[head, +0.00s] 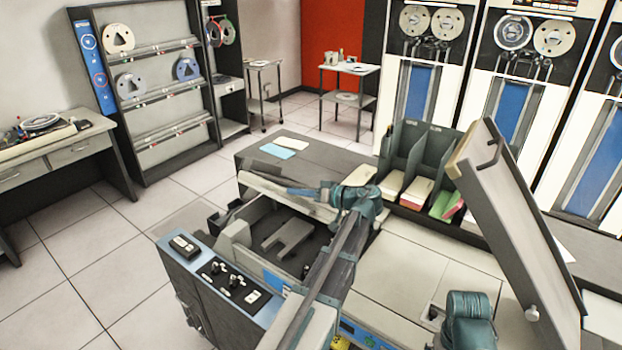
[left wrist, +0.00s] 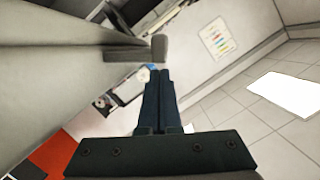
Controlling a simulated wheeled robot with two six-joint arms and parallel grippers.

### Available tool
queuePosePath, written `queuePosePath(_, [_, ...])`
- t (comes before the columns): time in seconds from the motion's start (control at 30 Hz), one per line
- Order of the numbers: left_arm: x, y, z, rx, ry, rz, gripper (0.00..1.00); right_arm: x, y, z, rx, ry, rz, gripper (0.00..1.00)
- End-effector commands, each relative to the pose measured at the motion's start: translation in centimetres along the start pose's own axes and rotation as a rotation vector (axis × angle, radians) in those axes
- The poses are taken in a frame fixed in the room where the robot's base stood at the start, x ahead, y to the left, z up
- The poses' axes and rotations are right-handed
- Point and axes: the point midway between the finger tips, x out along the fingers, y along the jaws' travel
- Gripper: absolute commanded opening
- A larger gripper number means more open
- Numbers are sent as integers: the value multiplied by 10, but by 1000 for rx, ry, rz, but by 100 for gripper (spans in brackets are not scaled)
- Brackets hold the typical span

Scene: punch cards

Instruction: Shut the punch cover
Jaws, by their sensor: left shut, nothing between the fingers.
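A machine (head: 225,275) with a switch panel stands open at the centre in the head view, a grey plate (head: 288,240) in its dark interior. A pale cover (head: 256,184) stands raised along its back edge, seen nearly edge-on. My left gripper (head: 290,191) is shut and empty by this cover's top edge; I cannot tell if they touch. In the left wrist view, its shut fingers (left wrist: 160,72) point past a grey panel (left wrist: 50,90) with a bar-like handle (left wrist: 137,50). At right, a second large cover (head: 515,235) stands tilted up. My right gripper is out of view.
Upright dark dividers with cards (head: 420,188) stand behind the machine. Pale and blue sheets (head: 278,151) lie on the dark top (head: 325,157) at the back. A tape rack (head: 150,95) and a desk (head: 60,150) stand at left. Tiled floor is clear between.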

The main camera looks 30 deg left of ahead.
Motion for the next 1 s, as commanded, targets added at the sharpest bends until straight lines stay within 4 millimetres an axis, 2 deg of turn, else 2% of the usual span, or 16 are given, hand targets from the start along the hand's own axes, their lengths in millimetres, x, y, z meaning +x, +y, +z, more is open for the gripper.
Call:
queuePosePath(0.03, [6,-2,28,-32,-1,7,0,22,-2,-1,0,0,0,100])
queuePosePath(0.4, [30,-1,124,-261,0,65,0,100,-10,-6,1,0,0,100])
queuePosePath(0.7, [48,14,193,-430,0,107,0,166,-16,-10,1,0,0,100])
queuePosePath(1.0, [61,41,245,-575,1,143,0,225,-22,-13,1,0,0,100])
